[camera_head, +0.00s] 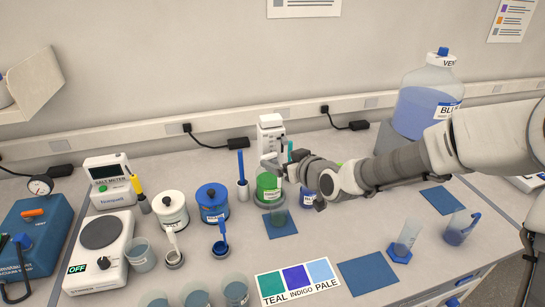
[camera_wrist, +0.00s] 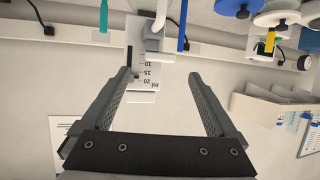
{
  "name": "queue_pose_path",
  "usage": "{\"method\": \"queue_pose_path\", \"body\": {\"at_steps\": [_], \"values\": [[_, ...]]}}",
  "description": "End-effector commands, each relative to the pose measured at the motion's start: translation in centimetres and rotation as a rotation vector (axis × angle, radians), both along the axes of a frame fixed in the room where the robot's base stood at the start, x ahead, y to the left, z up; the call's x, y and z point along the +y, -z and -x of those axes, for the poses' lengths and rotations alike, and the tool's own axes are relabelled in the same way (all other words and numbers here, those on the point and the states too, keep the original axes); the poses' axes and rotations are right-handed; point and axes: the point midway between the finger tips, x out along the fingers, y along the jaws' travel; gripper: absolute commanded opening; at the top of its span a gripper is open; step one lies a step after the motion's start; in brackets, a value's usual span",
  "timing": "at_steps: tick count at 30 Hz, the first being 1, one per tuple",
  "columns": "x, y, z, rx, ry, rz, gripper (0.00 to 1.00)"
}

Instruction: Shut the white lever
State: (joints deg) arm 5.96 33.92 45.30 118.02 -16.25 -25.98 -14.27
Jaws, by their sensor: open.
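A white dispenser (camera_head: 270,128) stands behind the green container (camera_head: 268,185) near the wall. In the wrist view, which looks upside down, its upright body (camera_wrist: 143,78) carries a ml scale. A pale block (camera_wrist: 160,47) juts from it and may be the white lever; I cannot tell its position clearly. My gripper (camera_head: 272,165) is in front of the dispenser, level with its lower part. In the wrist view my gripper (camera_wrist: 162,76) is open, with nothing between its fingers. The dispenser lies beyond the fingertips, nearer the left finger. In the head view my wrist hides some of the area.
A blue stick (camera_head: 241,165) stands just left of the dispenser. A glass beaker stands on a blue mat (camera_head: 281,230) in front. White (camera_head: 171,210) and blue (camera_head: 212,203) jars are further left. A large blue-liquid bottle (camera_head: 425,105) is at right. The front right bench has some clear room.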

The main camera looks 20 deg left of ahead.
Motion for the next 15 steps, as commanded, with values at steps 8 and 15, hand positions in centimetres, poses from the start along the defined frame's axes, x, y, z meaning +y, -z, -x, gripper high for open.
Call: {"method": "queue_pose_path", "body": {"at_steps": [8, 15], "values": [[3.2, 1.6, -2.4, 0.003, 0.0, -0.002, 0.94], [4.1, 2.1, -3.1, 0.0, -0.001, 0.0, 0.94]]}}
